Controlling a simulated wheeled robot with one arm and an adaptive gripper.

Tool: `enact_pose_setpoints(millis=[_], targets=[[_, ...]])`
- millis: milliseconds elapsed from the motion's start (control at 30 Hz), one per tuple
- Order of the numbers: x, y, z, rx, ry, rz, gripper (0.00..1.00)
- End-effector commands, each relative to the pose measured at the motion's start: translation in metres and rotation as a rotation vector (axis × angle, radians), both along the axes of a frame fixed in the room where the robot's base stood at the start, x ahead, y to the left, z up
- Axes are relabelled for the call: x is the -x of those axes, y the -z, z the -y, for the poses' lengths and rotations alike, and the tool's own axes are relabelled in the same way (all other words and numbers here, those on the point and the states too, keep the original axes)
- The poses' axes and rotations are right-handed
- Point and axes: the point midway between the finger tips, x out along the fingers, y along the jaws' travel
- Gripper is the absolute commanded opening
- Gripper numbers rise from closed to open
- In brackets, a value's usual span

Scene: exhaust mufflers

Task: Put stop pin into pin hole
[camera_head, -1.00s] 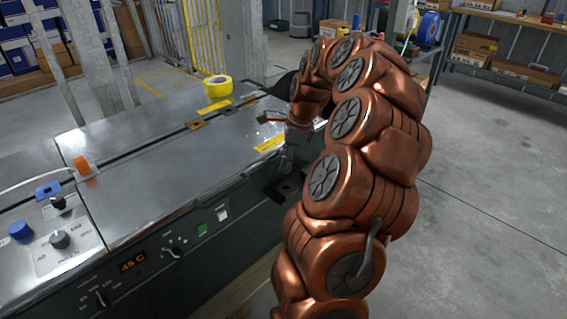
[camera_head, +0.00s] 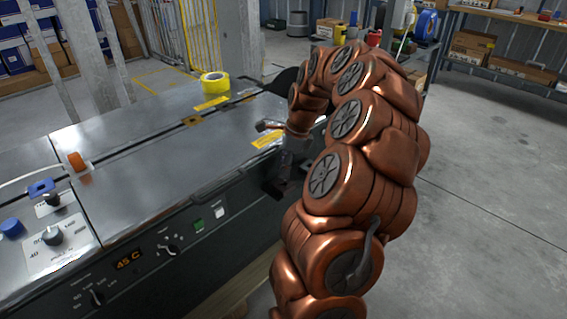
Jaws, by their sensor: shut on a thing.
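My copper arm reaches over the right end of the metal bench (camera_head: 150,155). A dark bracket (camera_head: 272,188) juts from the bench front, just below and beside the gripper. The pin hole cannot be made out clearly; whether the pin touches anything there cannot be told.
A yellow tape roll (camera_head: 214,84) stands at the bench's back. An orange piece (camera_head: 77,161) and a blue piece (camera_head: 41,188) sit at the left, near control knobs (camera_head: 51,236). A small brown block (camera_head: 192,121) lies along the slot. The floor at right is clear.

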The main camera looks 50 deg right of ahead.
Motion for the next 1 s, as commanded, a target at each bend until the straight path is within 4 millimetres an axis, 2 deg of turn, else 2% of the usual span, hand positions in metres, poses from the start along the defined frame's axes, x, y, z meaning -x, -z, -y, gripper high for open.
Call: enact_pose_setpoints(millis=[100,300,1000], targets=[[0.000,0.011,0.000,-0.001,0.000,-0.001,0.00],[0.000,0.018,0.000,0.000,0.000,0.001,0.00],[0.000,0.018,0.000,0.001,0.001,0.003,0.00]])
